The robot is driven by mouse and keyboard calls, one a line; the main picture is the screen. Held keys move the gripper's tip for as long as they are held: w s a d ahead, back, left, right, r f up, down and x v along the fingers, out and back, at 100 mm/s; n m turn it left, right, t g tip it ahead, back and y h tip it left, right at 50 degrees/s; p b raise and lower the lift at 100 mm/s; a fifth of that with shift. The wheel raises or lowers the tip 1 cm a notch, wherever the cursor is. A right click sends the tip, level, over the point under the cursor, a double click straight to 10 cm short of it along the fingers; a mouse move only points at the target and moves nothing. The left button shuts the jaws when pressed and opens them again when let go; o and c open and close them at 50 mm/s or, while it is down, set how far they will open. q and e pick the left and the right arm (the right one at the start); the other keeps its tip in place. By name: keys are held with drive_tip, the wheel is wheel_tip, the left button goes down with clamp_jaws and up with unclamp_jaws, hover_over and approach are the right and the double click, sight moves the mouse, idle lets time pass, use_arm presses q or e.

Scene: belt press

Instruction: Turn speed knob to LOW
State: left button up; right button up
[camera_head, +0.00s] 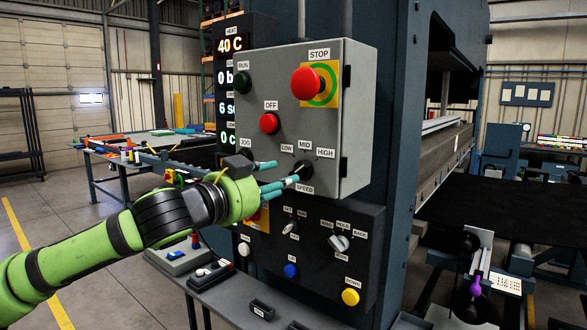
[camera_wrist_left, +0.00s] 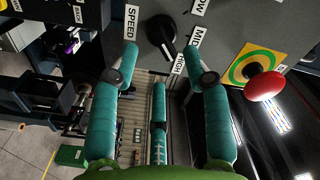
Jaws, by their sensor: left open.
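The black speed knob (camera_head: 303,169) sits at the lower right of the grey control box, above the SPEED label (camera_head: 304,189) and below the LOW (camera_head: 286,148), MID (camera_head: 305,146) and HIGH (camera_head: 325,153) labels. In the left wrist view the knob (camera_wrist_left: 161,33) has a white mark that points toward HIGH (camera_wrist_left: 179,64). My left gripper (camera_head: 280,178) reaches in from the left, its teal fingers open in front of the knob. In the left wrist view the open fingertips (camera_wrist_left: 160,60) lie on either side of the knob, with no visible grip. My right gripper is not in view.
The red STOP button (camera_head: 307,84) stands out on the upper right of the box. The red OFF button (camera_head: 269,123) and dark JOG button (camera_head: 246,154) are near my fingers. A black lower panel (camera_head: 310,225) carries more knobs and buttons.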

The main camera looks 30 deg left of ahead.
sight(297, 173)
use_arm(q)
drive_tip(key=w, duration=0.1)
drive_tip(key=w+p, duration=0.1)
drive_tip(key=w, duration=0.2)
drive_tip(key=shift+d+r+p, duration=0.2)
drive_tip(key=shift+d+p, duration=0.1)
drive_tip(key=shift+p, duration=0.1)
drive_tip(key=shift+w+f, duration=0.1)
drive_tip(key=shift+w, duration=0.4)
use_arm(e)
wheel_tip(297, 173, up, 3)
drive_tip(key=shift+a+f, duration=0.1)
use_arm(q)
clamp_jaws()
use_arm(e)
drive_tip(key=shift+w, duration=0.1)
